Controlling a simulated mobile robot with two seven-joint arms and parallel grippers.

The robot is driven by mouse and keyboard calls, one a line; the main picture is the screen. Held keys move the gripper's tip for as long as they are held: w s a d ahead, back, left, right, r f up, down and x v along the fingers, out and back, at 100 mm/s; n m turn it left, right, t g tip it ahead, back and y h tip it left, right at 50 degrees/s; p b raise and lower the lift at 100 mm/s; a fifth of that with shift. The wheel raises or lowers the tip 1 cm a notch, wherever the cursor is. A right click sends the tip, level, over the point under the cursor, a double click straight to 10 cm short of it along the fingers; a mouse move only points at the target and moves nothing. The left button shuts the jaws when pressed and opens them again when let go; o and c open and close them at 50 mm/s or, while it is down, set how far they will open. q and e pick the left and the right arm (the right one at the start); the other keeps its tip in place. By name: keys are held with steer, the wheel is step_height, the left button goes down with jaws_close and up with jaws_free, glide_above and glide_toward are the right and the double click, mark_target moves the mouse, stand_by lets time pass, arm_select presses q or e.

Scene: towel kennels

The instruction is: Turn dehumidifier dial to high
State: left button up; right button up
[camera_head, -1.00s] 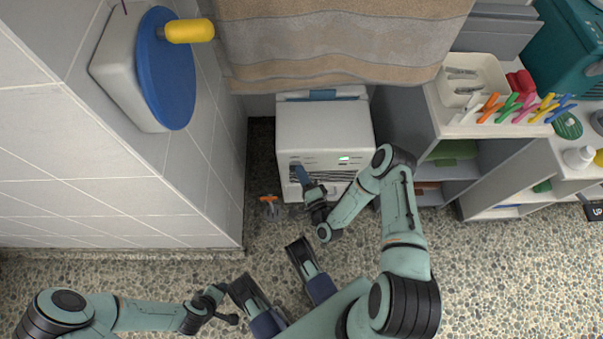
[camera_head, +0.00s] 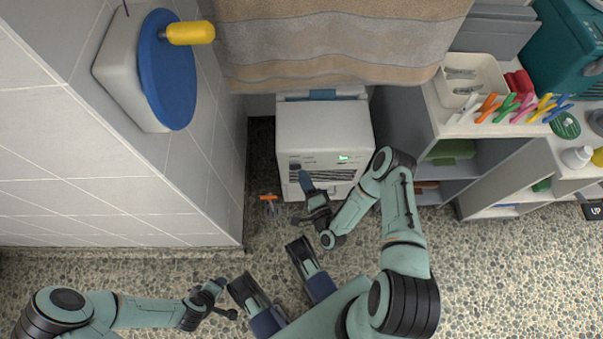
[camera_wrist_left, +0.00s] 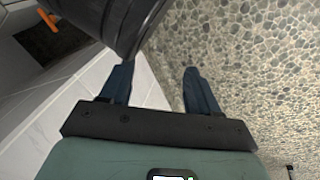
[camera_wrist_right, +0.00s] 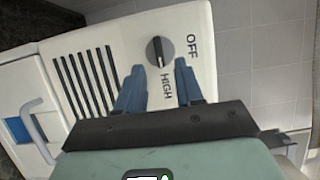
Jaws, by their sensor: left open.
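The dehumidifier (camera_head: 325,125) is a white box below the hanging towel. Its dial (camera_wrist_right: 160,50) is a dark round knob with a white line, beside the words OFF and HIGH. The line lies roughly along the direction of HIGH, clear of OFF. My right gripper (camera_head: 305,177) is at the left part of the dehumidifier's front, hiding the dial in the head view. In the right wrist view its fingers (camera_wrist_right: 159,66) are apart and empty, with the dial just beyond and between the tips. My left gripper (camera_wrist_left: 156,72) is open and empty over the pebbled floor.
A tiled wall (camera_head: 120,190) stands to the left, with a blue disc (camera_head: 168,70) on it. The towel (camera_head: 340,45) hangs above the dehumidifier. Shelves (camera_head: 480,170) with a tray and coloured clips stand right. An orange-handled thing (camera_head: 269,199) lies left of the dehumidifier.

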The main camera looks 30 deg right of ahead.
arm_select(q)
steer(key=shift+h, duration=0.3)
steer(key=shift+s+d+r+p, duration=0.15)
steer(key=shift+d+r+p, duration=0.2)
steer(key=shift+r, duration=0.3)
steer(key=shift+s+d+r+p, duration=0.25)
steer(key=shift+r+p, duration=0.2)
steer(key=shift+r, duration=0.15)
steer(key=shift+s+d+r+p, duration=0.1)
steer(key=shift+d+r+p, duration=0.25)
steer(key=shift+r, duration=0.3)
arm_select(e)
steer(key=s+a, duration=0.1)
steer(key=s, duration=0.9)
steer(key=shift+s+a, duration=0.25)
steer(key=shift+a, duration=0.15)
